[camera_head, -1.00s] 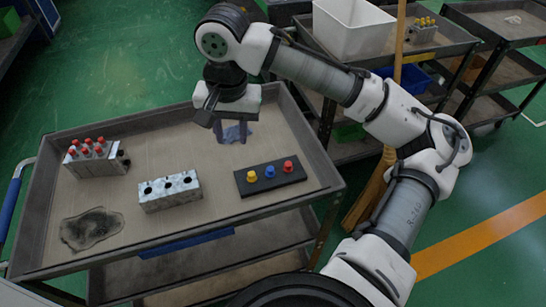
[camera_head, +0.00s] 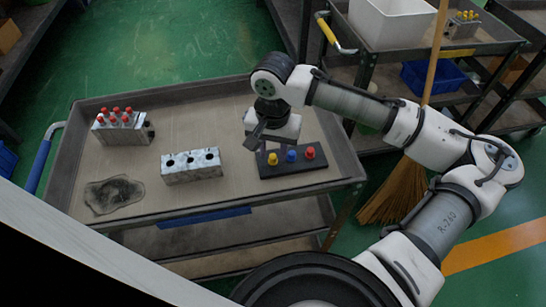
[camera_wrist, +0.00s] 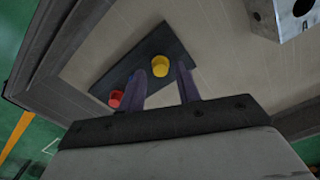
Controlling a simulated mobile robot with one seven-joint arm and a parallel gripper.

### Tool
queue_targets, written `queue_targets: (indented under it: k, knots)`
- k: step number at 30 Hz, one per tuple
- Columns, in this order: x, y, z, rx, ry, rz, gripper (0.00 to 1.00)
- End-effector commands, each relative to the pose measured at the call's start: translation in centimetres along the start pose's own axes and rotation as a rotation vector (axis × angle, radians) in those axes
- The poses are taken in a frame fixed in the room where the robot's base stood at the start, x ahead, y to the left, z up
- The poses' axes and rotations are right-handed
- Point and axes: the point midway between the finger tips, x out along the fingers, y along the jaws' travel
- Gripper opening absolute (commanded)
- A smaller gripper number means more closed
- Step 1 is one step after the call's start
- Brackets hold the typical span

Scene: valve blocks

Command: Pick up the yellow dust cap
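The yellow dust cap (camera_head: 272,159) stands at the left end of a dark plate (camera_head: 297,170) on the cart, in a row with a blue cap (camera_head: 291,155) and a red cap (camera_head: 310,153). My gripper (camera_wrist: 160,70) is open. In the head view, the fingers are largely hidden behind my wrist.
A grey valve block (camera_head: 192,167) with dark holes sits left of the plate. A block with several red caps (camera_head: 122,129) stands farther left. The cart's raised rim (camera_head: 345,160) runs close to the plate's right.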

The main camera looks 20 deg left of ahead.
Motion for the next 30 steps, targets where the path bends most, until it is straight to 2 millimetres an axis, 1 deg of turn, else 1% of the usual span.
queue_targets:
  k: [1, 4, 11, 12, 14, 18, 19, 30]
  knots:
    - [0.7, 0.0, 0.0, -0.001, -0.002, 0.001, 0.33]
    - [1.6, 0.0, 0.0, -0.002, 0.0, 0.001, 0.33]
    - [1.8, 0.0, 0.0, -0.002, 0.0, -0.001, 0.33]
    - [1.8, 0.0, 0.0, -0.002, 0.0, -0.001, 0.32]
    - [1.8, 0.0, 0.0, -0.002, 0.0, -0.001, 0.24]
    - [1.8, 0.0, 0.0, -0.002, 0.0, -0.001, 0.06]
    - [1.8, 0.0, 0.0, -0.002, 0.0, 0.0, 0.04]
    - [1.6, 0.0, 0.0, -0.002, 0.001, 0.0, 0.04]
